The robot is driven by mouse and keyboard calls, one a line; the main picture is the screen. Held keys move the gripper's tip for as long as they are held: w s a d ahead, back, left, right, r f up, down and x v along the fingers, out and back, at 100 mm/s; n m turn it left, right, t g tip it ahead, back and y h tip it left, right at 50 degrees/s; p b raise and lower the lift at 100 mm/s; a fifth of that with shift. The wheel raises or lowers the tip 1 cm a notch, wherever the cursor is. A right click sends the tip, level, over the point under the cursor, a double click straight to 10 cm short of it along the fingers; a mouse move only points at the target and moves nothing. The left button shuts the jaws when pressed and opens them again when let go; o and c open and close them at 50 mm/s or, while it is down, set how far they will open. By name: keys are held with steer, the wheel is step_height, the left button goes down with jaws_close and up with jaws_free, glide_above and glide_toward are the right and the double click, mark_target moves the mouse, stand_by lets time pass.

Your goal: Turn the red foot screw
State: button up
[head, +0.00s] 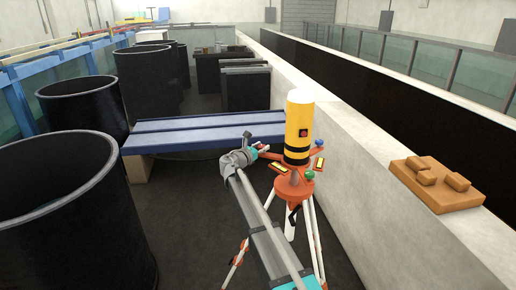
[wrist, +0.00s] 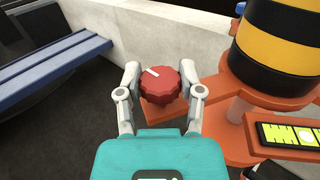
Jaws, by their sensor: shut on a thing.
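The red foot screw (wrist: 160,87) is a ribbed knob with a white line on its top, which points to the upper left in the wrist view. It stands at the end of an orange arm of the instrument base (wrist: 222,112). My gripper (wrist: 161,88) is shut on the red foot screw, one finger on each side. In the head view, my gripper (head: 258,150) reaches the left side of the yellow instrument (head: 298,128) with black bands. The instrument stands on an orange-topped tripod (head: 293,188). My arm hides part of the tripod.
A blue foot screw (head: 320,143) and a green foot screw (head: 309,175) sit on the base's other arms. A spirit level (wrist: 290,134) lies on the base. A blue bench (head: 195,130) is behind. A concrete wall (head: 365,200) bearing an orange block (head: 436,184) runs along the right. Black tubs (head: 55,215) stand at left.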

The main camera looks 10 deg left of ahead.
steer(key=m+g+h, duration=0.3)
steer(key=shift+w+h, duration=0.1)
steer(key=shift+h, duration=0.3)
steer(key=shift+d+m+g+h, duration=0.1)
steer(key=shift+m+g+h, duration=0.65)
steer(key=shift+g, duration=0.25)
steer(key=shift+s, duration=0.2)
steer(key=o, duration=1.2)
steer(key=shift+d, duration=0.1)
steer(key=shift+c, duration=0.2)
steer(key=shift+a, duration=0.2)
